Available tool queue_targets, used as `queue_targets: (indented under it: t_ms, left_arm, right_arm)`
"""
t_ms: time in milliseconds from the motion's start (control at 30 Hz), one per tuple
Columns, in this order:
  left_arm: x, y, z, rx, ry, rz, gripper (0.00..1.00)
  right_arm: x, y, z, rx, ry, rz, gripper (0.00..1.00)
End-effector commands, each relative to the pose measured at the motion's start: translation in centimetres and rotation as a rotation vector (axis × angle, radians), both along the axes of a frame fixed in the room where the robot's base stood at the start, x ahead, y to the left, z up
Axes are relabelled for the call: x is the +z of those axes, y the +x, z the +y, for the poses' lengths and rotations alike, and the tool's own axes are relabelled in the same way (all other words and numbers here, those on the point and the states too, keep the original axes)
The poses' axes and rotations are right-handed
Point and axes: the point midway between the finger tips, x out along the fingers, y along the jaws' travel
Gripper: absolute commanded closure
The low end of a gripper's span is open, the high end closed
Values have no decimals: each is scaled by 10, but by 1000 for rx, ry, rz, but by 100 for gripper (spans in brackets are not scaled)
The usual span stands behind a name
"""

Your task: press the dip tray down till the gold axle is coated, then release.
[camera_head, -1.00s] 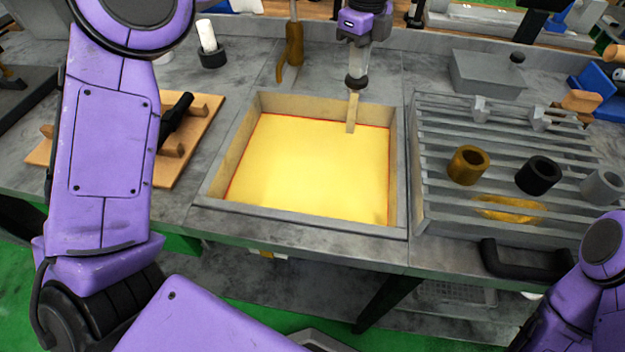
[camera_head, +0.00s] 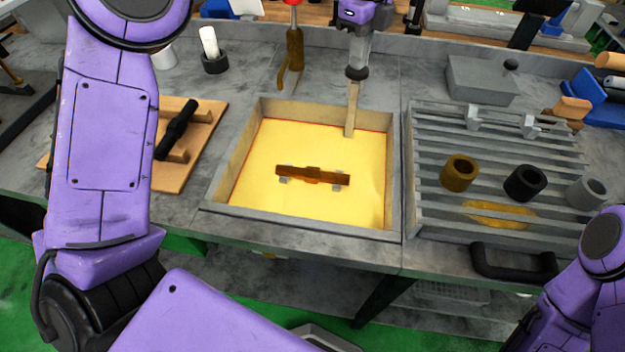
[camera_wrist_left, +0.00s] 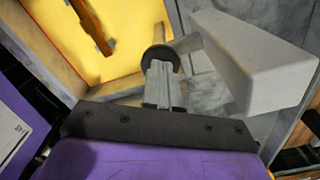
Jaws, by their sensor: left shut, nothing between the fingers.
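A square tray (camera_head: 250,212) full of yellow liquid is set in the bench. A brown-gold bar, the axle (camera_head: 312,175), lies level at the liquid's surface on small pale supports; its end also shows in the left wrist view (camera_wrist_left: 92,22). A pale upright post (camera_head: 351,112) stands at the tray's back right. My left gripper (camera_head: 357,73) is shut and empty, pointing down near the top of this post; whether they touch is unclear. Its closed fingers show in the left wrist view (camera_wrist_left: 159,78). My right gripper is out of view.
A slatted grey rack (camera_head: 430,185) on the right bears brown (camera_head: 459,174), black (camera_head: 524,183) and grey (camera_head: 587,193) rings. A black axle (camera_head: 177,128) rests on a wooden stand (camera_head: 203,140) at the left. A wooden-handled tool (camera_head: 294,50) stands behind the tray.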

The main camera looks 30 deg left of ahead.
Motion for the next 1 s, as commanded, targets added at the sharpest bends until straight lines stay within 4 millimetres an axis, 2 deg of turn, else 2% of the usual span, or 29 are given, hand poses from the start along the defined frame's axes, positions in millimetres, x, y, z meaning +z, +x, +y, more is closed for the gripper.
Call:
queue_targets:
  t_ms: [1000]
  left_arm:
    - [64, 0, 0, 1, -1, 0, 100]
  right_arm:
    - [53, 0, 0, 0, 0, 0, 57]
